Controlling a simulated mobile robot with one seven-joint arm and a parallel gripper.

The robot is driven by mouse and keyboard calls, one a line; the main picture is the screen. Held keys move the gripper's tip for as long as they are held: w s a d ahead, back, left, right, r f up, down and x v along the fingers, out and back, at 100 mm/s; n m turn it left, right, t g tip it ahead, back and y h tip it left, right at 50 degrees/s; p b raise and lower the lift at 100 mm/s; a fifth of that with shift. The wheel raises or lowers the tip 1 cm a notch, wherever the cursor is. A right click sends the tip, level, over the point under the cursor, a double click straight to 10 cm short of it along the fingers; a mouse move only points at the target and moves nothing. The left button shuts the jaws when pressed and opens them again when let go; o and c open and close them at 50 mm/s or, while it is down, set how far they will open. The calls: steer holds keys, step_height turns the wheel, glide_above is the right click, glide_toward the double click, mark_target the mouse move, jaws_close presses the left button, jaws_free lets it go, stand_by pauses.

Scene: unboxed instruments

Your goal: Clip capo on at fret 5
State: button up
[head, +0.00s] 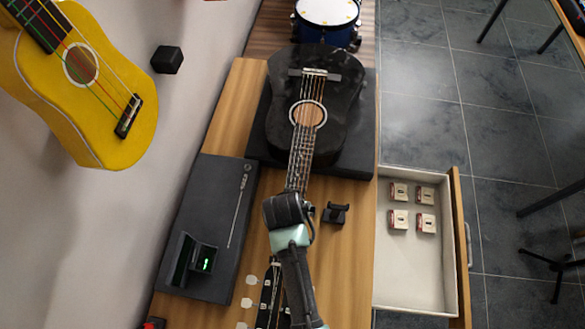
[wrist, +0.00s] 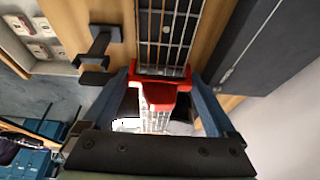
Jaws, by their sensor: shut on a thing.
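A black guitar (head: 262,118) lies face up, its neck (head: 299,170) running toward me under my arm. My gripper (head: 288,212) is over the neck and hides part of it in the head view. In the wrist view my gripper (wrist: 160,85) is shut on a red capo (wrist: 158,94), which sits between the two blue-grey fingers. The capo lies across the strings of the fretboard (wrist: 166,35). I cannot tell whether it is clamped on or just above the neck, nor the exact fret. The capo is hidden in the head view.
A small black stand (head: 335,214) stands close right of the neck. An open drawer (head: 408,268) with several small boxes is at the right. A dark case (head: 205,222) with a green-lit device (head: 195,262) lies left. A yellow ukulele (head: 85,95) hangs on the wall.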

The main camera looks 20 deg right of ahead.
steer(key=shift+f, duration=0.15)
steer(key=o, duration=1.1)
steer(key=shift+c, duration=0.2)
steer(key=v, duration=1.3)
steer(key=shift+b, duration=0.35)
